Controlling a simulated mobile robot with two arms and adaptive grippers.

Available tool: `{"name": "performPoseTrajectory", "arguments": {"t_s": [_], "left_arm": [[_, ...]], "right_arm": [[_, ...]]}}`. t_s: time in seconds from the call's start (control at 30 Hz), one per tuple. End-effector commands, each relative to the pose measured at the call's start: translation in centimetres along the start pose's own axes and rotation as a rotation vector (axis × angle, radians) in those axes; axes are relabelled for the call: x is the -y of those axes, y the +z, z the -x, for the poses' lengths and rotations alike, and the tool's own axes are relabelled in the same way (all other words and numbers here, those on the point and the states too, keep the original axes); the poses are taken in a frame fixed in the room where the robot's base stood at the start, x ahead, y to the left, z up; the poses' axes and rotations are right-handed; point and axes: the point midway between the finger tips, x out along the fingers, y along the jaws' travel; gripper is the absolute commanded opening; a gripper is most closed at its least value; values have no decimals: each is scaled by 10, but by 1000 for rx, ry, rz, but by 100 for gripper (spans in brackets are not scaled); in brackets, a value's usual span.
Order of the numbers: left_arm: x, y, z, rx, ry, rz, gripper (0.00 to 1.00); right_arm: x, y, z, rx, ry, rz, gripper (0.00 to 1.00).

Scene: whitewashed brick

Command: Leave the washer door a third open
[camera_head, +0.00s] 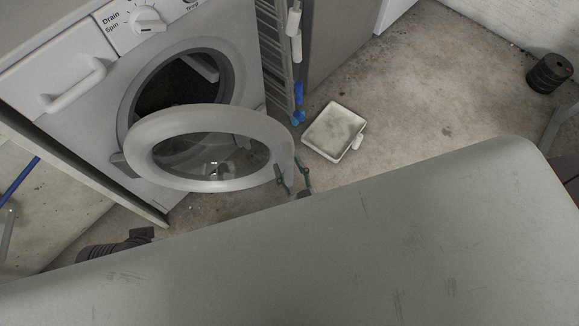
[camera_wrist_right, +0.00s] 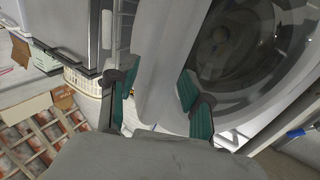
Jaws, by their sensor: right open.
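The white washer (camera_head: 75,75) stands at the upper left in the head view. Its round door (camera_head: 165,122), a thick white ring with a glass middle, stands open, swung out from the dark drum opening (camera_head: 180,85) and hinged at the left. My right gripper (camera_head: 294,178) is at the door's free right edge, its fingers apart. In the right wrist view the open gripper (camera_wrist_right: 158,95) has green-padded fingers on either side of the door's white rim (camera_wrist_right: 158,60). I cannot tell whether either pad touches it.
A white square tray (camera_head: 335,131) lies on the floor right of the door. A slatted rack (camera_head: 274,45) with blue and white items stands beside the washer. A black ribbed object (camera_head: 549,73) is at the far right. The floor between is clear.

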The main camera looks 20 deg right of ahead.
Motion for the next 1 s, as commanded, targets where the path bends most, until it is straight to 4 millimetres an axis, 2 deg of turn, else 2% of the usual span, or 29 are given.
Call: {"name": "performPoseTrajectory", "arguments": {"t_s": [0.17, 0.5, 0.63, 0.8, 1.0], "left_arm": [[0, 0, 0, 0, 1, 0, 93], [0, 0, 0, 0, 0, 0, 93], [0, 0, 0, 0, 0, 0, 93], [0, 0, 0, 0, 0, 0, 93], [0, 0, 0, 0, 0, 0, 93]], "right_arm": [[0, 1, 14, 3, 0, 0, 50], [0, 1, 84, 4, -1, -1, 50], [0, 1, 105, 3, -1, 0, 50], [0, 0, 118, 1, 0, 0, 50], [0, 0, 121, 0, 0, 0, 50]]}}
